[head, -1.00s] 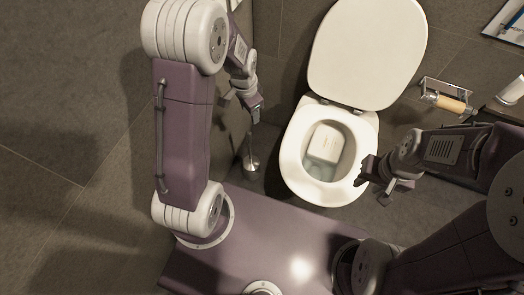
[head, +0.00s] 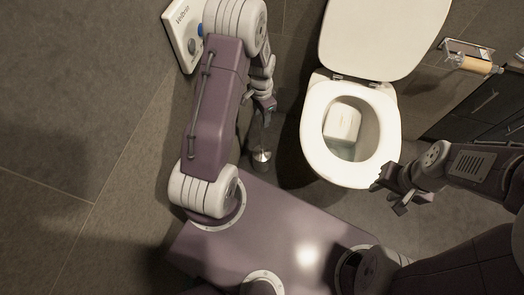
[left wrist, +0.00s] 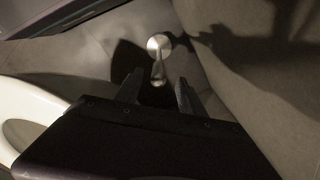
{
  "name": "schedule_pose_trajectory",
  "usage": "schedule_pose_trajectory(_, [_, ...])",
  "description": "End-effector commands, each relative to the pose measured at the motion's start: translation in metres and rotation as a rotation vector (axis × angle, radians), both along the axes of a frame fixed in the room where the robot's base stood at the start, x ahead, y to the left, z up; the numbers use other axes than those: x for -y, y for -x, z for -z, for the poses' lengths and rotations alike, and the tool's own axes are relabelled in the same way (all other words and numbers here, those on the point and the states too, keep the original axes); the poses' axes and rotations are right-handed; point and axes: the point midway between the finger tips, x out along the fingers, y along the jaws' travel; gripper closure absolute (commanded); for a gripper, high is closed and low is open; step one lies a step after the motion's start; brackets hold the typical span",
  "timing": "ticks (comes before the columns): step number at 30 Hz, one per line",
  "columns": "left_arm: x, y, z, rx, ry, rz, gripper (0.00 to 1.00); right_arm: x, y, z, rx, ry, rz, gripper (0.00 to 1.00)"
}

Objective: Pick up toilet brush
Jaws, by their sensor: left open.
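The toilet brush (head: 261,154) stands on the floor left of the toilet, its round metal base visible and its upper part thin and dark near my left gripper. In the left wrist view, the shiny round base (left wrist: 158,43) and a short metal piece show beyond the fingertips. My left gripper (head: 264,108) is open above the brush. In the left wrist view, its two fingers (left wrist: 158,90) are spread on either side of the brush's line; contact cannot be told. My right gripper (head: 388,194) appears open and empty, by the toilet bowl's right front edge.
The toilet (head: 350,125) stands right of the brush with its lid up. A wall panel (head: 185,33) is at upper left. A paper holder (head: 470,60) and dark cabinet (head: 490,95) are at right. The wall is close on the brush's left.

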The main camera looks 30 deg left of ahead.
Motion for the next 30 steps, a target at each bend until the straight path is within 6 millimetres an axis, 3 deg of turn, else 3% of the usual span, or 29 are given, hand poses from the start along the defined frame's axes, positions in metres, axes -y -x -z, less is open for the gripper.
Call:
schedule_pose_trajectory(1, [0.000, 0.000, 0.015, -0.001, 0.000, 0.000, 0.53, 0.000, 0.000, 0.012, 0.000, 0.000, 0.000, 0.62])
schedule_pose_trajectory(3, [0.000, 0.000, 0.028, -0.001, 0.000, 0.000, 0.53, 0.000, 0.000, 0.021, 0.000, 0.000, 0.000, 0.62])
schedule_pose_trajectory(9, [0.001, 0.000, 0.034, 0.000, 0.000, 0.001, 0.53, 0.000, 0.000, 0.024, 0.000, 0.000, 0.000, 0.62])
schedule_pose_trajectory(17, [0.002, 0.002, 0.080, -0.002, 0.000, 0.001, 0.53, 0.000, 0.000, 0.061, -0.001, 0.000, 0.000, 0.62])
schedule_pose_trajectory(24, [0.002, 0.002, 0.080, 0.000, 0.000, 0.000, 0.53, 0.000, 0.000, 0.059, 0.000, 0.000, 0.000, 0.62])
schedule_pose_trajectory(29, [0.002, 0.002, 0.080, 0.000, 0.000, 0.000, 0.98, 0.000, 0.000, 0.059, 0.000, 0.000, 0.000, 0.62])
schedule_pose_trajectory(30, [0.002, 0.002, 0.080, 0.000, 0.000, 0.000, 1.00, 0.000, 0.000, 0.059, 0.000, 0.000, 0.000, 0.62])
